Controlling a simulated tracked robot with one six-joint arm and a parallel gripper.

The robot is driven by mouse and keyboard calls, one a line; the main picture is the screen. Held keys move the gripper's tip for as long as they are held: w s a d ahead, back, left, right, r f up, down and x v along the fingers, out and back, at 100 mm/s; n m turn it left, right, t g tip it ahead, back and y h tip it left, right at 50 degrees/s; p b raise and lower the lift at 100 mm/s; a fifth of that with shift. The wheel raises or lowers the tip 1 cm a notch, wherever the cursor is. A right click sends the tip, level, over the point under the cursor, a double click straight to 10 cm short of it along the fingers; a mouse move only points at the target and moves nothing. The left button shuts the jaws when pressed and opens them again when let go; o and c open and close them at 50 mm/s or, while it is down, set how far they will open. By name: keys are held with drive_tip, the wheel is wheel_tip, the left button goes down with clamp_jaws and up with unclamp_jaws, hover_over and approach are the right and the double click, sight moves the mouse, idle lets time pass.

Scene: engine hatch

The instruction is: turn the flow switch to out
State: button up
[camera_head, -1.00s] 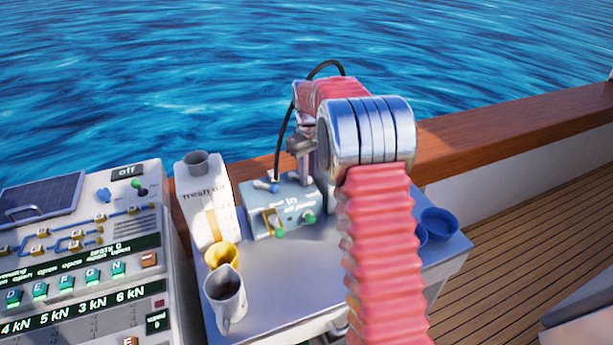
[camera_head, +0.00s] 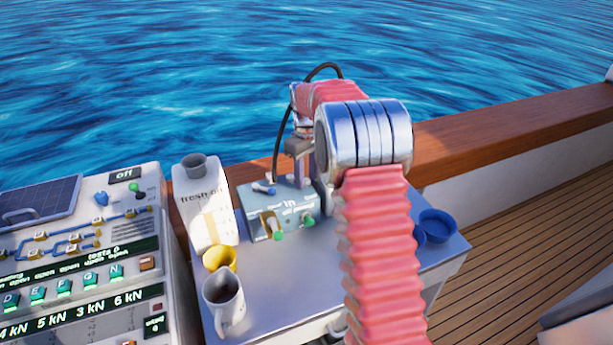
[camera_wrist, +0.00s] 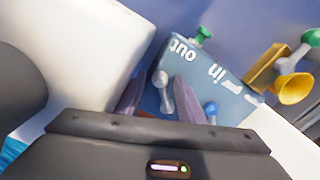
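The grey-blue switch box (camera_head: 256,214) stands at the back of the table. In the wrist view the box (camera_wrist: 236,97) shows upside-down white words "out" and "in". A silver lever (camera_wrist: 162,84), probably the flow switch, stands near the "out" word. My gripper (camera_wrist: 158,90) is open, with one finger on each side of this lever; I cannot tell whether either touches it. In the head view my gripper (camera_head: 302,180) reaches down over the right part of the box, and the arm hides that part. A blue-and-silver switch (camera_head: 264,187) sits at the box's back left.
A white oil carton (camera_head: 197,205) stands close left of the box. A blue cup (camera_head: 438,223) is at the table's right. A control panel (camera_head: 85,250) stands left.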

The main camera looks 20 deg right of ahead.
drive_tip(key=shift+s+a+m, duration=0.3)
drive_tip(key=shift+a+m, duration=0.15)
drive_tip(key=shift+m, duration=0.7)
drive_tip(key=shift+s+a+m, duration=0.3)
drive_tip(key=shift+a+m, duration=0.15)
drive_tip(key=shift+m, duration=0.7)
drive_tip(key=a+m, duration=0.1)
drive_tip(key=m, duration=0.1)
drive_tip(key=a+m, duration=0.1)
drive_tip(key=m, duration=0.1)
drive_tip(key=shift+s+a+m, duration=0.1)
drive_tip(key=shift+s+m, duration=0.1)
drive_tip(key=shift+m, duration=0.1)
wheel_tip(320, 180, up, 14)
drive_tip(key=n, duration=0.1)
hover_over(296, 191)
drive_tip(key=s, duration=0.3)
drive_tip(key=shift+f, duration=2.35)
drive_tip(key=s+a+r+n+t, duration=0.1)
drive_tip(key=s+a, duration=0.2)
drive_tip(key=s, duration=0.7)
drive_tip(key=s+a+r+n+t, duration=0.1)
drive_tip(key=s+a, duration=0.3)
drive_tip(key=s, duration=0.7)
drive_tip(key=shift+a+r+n+t, duration=0.15)
drive_tip(key=shift+a+n+t, duration=0.15)
drive_tip(key=shift+t, duration=0.1)
drive_tip(key=shift+s, duration=0.1)
